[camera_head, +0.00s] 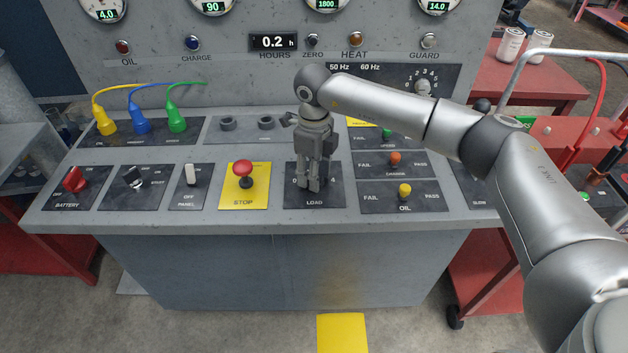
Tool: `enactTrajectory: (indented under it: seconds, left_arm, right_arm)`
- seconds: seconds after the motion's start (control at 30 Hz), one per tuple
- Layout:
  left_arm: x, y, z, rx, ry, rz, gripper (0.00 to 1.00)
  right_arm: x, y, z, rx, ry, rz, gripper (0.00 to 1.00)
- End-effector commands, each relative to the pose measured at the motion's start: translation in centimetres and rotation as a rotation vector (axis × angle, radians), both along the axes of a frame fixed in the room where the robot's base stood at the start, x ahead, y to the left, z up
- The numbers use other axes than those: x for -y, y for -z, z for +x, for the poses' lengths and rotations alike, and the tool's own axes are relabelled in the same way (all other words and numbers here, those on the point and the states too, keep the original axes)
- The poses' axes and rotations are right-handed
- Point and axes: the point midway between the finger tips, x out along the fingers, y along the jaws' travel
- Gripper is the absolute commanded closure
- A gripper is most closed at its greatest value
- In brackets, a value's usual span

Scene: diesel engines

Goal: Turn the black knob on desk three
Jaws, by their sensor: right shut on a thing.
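My right gripper (314,186) reaches down from above onto the dark LOAD panel (315,203) on the grey console desk (265,217). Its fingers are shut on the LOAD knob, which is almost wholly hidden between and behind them. Part of the printed scale shows beside the fingers, with a 4 at the right. How far the knob is turned cannot be seen. My left gripper is not in view.
A red STOP button (242,169) on a yellow plate stands close left of the gripper. The toggles FAIL/PASS, with a yellow OIL one (404,189), are close right. A black-and-silver switch (132,178) and red BATTERY switch (74,179) are further left.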

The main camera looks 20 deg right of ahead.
Motion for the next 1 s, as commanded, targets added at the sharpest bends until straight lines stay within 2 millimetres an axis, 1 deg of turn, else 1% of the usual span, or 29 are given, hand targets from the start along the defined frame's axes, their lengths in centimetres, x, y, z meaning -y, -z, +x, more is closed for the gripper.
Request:
enactTrajectory:
  seconds: [0.03, 0.1, 0.4, 0.7, 1.0]
  left_arm:
    - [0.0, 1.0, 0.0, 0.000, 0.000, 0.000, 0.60]
    - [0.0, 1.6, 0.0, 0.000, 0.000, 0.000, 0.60]
    - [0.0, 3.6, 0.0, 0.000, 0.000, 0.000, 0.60]
    - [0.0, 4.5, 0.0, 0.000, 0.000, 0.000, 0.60]
    - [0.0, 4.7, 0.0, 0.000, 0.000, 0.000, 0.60]
  right_arm:
    - [0.0, 0.4, 0.1, 0.004, -0.044, 0.001, 0.85]
    - [0.0, 0.3, 0.1, 0.005, -0.109, 0.001, 0.85]
    - [0.0, 0.2, 0.1, 0.004, -0.344, 0.000, 0.85]
    - [0.0, 0.0, 0.1, 0.003, -0.480, 0.000, 0.85]
    - [0.0, -0.1, 0.1, 0.002, -0.521, 0.001, 0.85]
